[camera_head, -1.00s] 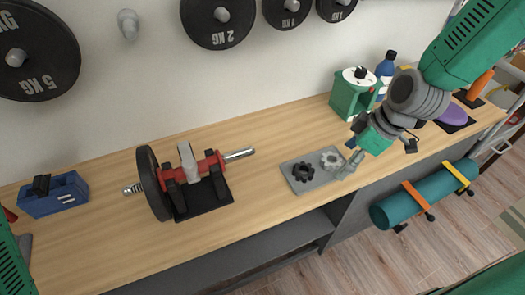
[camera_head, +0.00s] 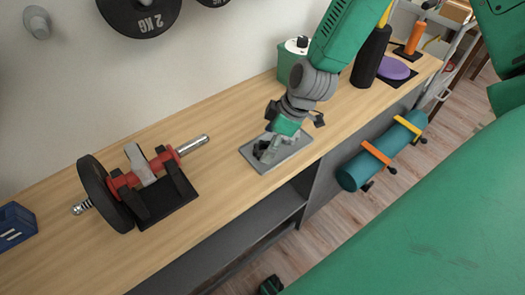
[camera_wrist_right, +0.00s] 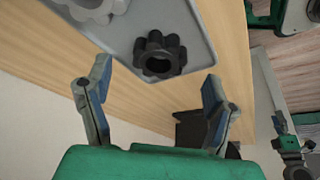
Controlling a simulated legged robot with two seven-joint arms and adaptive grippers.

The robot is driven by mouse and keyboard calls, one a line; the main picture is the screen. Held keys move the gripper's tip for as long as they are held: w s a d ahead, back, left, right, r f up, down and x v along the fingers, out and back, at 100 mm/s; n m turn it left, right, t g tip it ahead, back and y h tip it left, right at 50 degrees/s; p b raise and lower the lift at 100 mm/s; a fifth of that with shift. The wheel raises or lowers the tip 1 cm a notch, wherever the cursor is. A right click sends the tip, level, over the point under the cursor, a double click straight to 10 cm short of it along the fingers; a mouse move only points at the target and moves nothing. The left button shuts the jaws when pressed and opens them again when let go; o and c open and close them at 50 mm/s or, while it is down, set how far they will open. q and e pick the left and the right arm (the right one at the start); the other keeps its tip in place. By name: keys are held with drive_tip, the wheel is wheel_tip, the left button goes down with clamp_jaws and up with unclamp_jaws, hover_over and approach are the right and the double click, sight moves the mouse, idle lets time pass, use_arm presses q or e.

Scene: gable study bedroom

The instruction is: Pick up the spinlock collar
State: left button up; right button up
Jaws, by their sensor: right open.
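The black star-shaped spinlock collar (camera_wrist_right: 161,54) lies on a grey tray (camera_wrist_right: 200,30), near its corner, in the right wrist view. A second, light grey collar (camera_wrist_right: 95,8) is cut off at the top edge of that view.
A green container (camera_head: 291,58) and a black bottle (camera_head: 371,57) stand behind. Bare wooden bench top lies between cradle and tray.

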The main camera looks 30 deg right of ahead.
sight(265, 148)
drive_tip(key=x, duration=0.3)
drive_tip(key=shift+w+d, duration=0.1)
drive_tip(key=shift+d, duration=0.1)
drive_tip(key=shift+a, duration=0.15)
drive_tip(key=c, duration=1.2)
drive_tip(key=shift+r, duration=0.1)
drive_tip(key=shift+c, duration=0.2)
